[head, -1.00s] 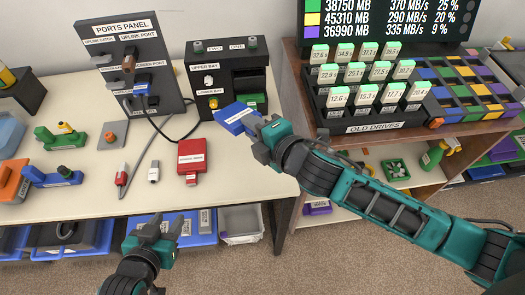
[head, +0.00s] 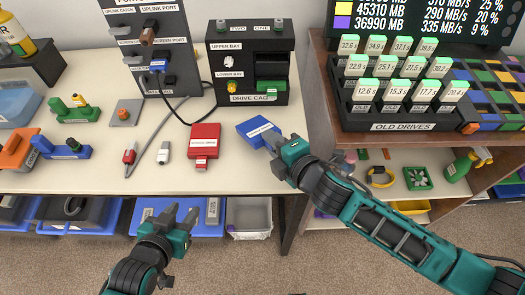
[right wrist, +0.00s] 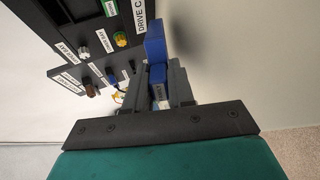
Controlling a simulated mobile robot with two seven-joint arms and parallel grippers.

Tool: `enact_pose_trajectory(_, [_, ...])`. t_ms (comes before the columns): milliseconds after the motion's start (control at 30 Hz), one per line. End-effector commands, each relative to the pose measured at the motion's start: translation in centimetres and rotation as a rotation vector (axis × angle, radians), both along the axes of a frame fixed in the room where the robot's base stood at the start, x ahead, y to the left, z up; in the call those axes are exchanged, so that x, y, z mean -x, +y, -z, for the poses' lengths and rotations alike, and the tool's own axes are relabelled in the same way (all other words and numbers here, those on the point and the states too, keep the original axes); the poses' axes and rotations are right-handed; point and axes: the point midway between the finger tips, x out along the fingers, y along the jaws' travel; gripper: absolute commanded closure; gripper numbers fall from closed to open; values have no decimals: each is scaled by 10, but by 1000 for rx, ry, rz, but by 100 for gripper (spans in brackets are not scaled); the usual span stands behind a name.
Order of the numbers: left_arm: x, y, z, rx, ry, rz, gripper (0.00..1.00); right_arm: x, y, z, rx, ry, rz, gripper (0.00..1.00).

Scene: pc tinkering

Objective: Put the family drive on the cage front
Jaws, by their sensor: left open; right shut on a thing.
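A blue drive (head: 257,130) with a white label, too small to read, is in my right gripper (head: 277,150), which is shut on its near right end. The drive is in front of the drive cage and apart from it; its exact height over the table is unclear. In the right wrist view the blue drive (right wrist: 156,48) stands out between the fingers, with the cage (right wrist: 113,12) beyond at upper left. The black drive cage (head: 252,98) has upper and lower bays, a white and a yellow knob, and a green piece low at right. My left gripper (head: 172,222) is open and empty before the table.
A red drive (head: 204,140) lies on the table left of the blue one. The ports panel (head: 178,50) with cables stands left of the cage. The old drives rack (head: 400,127) stands on the shelf unit at right. Bare table (head: 235,178) lies in front.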

Motion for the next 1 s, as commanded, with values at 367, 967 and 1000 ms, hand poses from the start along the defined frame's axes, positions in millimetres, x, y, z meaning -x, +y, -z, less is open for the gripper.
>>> enact_pose_trajectory(367, [0,0,9,0,-1,0,57,0,0,12,-2,-1,0,100])
enact_pose_trajectory(967, [-1,0,4,2,-5,1,57,3,-2,10,-1,0,0,60])
enact_pose_trajectory(1000, [-1,0,1,2,-5,1,57,6,-4,8,0,0,1,60])
